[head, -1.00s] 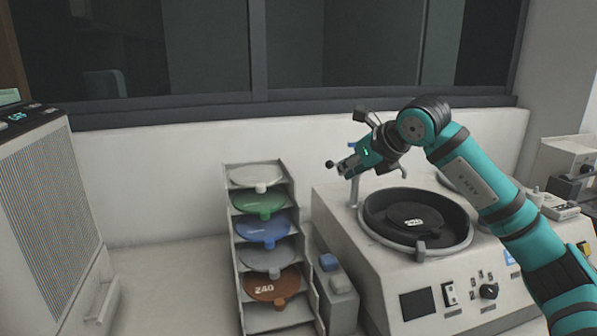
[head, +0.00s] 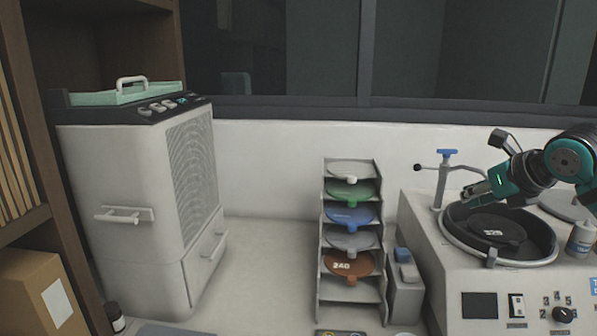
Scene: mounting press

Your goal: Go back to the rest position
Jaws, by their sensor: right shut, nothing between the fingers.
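My right gripper (head: 474,190) is at the right of the head view, over the left rim of the polishing machine's round black bowl (head: 535,255). Its fingers are shut with nothing between them. The arm comes in from the right edge. A blue-handled tap (head: 445,160) stands just left of the gripper. A dark disc (head: 497,229) lies in the bowl. My left gripper is not in view.
A rack (head: 324,290) of coloured discs stands left of the machine, with a small grey box (head: 405,295) between them. A large white cabinet unit (head: 130,180) stands at the left beside brown shelving (head: 30,130). The bench between cabinet and rack is mostly clear.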

